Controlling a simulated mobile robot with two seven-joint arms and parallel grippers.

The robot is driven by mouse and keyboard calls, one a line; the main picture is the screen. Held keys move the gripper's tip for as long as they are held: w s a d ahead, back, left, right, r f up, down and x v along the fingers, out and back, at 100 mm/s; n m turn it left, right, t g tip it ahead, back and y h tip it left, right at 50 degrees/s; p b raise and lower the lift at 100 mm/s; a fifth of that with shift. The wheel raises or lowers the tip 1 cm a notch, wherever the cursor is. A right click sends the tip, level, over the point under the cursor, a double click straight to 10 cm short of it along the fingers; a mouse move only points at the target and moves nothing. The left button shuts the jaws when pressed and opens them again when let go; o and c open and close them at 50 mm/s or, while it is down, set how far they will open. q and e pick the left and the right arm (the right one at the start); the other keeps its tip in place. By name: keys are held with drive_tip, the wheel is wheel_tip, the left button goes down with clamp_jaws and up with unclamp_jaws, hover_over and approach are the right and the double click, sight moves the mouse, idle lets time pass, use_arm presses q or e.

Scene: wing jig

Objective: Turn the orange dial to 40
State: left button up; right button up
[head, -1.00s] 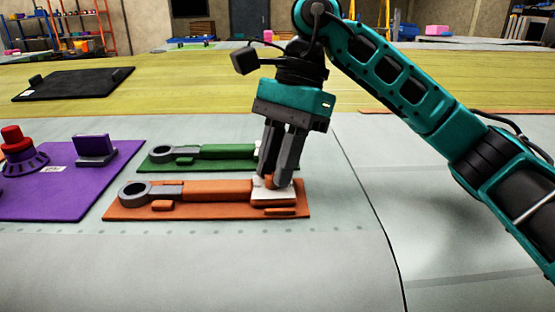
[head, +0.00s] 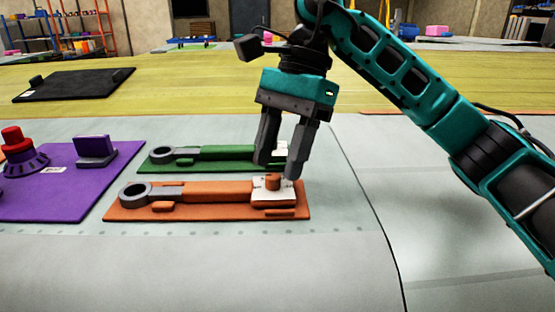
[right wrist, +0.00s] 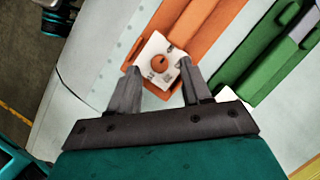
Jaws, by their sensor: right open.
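The orange dial (head: 272,182) is a small round knob on a white plate (head: 262,198) at the right end of the orange board (head: 230,213). In the right wrist view the dial (right wrist: 160,63) shows a dark pointer line, and the marks on its white plate are too small to read. My right gripper (head: 279,170) is open and empty, with its fingers just above and behind the dial. In the right wrist view its fingertips (right wrist: 157,70) are spread to either side of the dial, apart from it. My left gripper is not in view.
A green board (head: 215,165) with a wrench-like tool lies just behind the orange one. A purple board (head: 50,200) with a red knob (head: 12,137) is at the left. The grey surface in front is clear.

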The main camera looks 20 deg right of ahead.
drive_tip(key=p+v, duration=0.3)
drive_tip(key=v, duration=0.8)
drive_tip(key=shift+r, duration=0.15)
